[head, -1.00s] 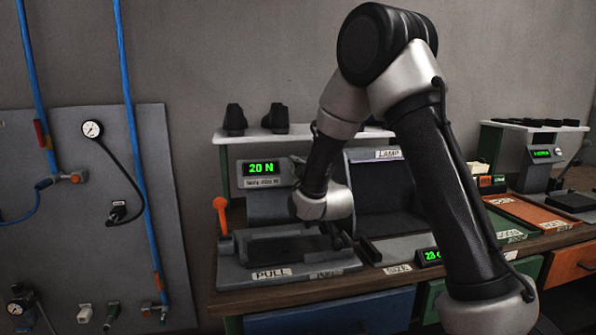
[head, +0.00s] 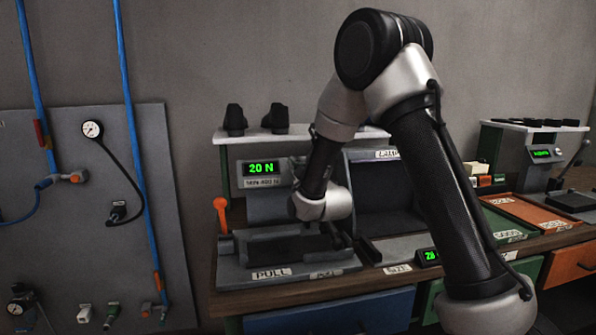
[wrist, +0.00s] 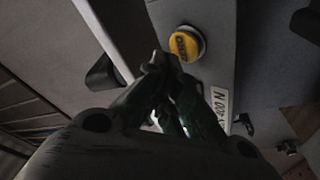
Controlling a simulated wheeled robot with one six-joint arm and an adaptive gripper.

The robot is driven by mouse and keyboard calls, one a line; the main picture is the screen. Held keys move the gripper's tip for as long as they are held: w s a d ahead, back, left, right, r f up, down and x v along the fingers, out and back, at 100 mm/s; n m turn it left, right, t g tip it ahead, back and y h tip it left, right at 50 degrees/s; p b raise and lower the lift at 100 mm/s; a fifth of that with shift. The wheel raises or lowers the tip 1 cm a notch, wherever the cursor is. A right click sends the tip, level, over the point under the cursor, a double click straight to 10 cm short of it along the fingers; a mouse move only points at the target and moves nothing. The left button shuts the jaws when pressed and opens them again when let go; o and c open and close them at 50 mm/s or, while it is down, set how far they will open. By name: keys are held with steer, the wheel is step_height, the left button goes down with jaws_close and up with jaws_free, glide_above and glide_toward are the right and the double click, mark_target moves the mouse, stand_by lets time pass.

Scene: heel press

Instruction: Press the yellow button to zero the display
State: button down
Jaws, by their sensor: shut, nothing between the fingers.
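My gripper (wrist: 165,68) is shut and empty. Its fingertips lie just below the button's lower left edge in that view; I cannot tell whether they touch it. In the head view the green display (head: 261,168) reads 20 N on the press, above a label plate. There my arm stands in front of the press, and the button and fingertips are hidden behind my wrist.
An orange-knobbed lever (head: 221,215) stands left of the press bed. A second small green display (head: 428,256) sits at the bench front. Dark shoe-shaped forms (head: 235,120) stand on the shelf above. A gauge panel (head: 85,210) with blue pipes is at left.

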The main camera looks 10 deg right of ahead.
steer(key=shift+w+f, duration=0.1)
stand_by(0.6)
steer(key=shift+w+f, duration=0.15)
steer(key=shift+w, duration=0.1)
steer(key=shift+w+f, duration=0.3)
steer(key=shift+w, duration=0.05)
stand_by(0.8)
stand_by(0.3)
steer(key=shift+s+r, duration=0.55)
steer(key=shift+s, duration=0.15)
steer(key=s+r, duration=0.1)
steer(key=s, duration=0.1)
steer(key=s+r, duration=0.2)
stand_by(0.3)
stand_by(0.4)
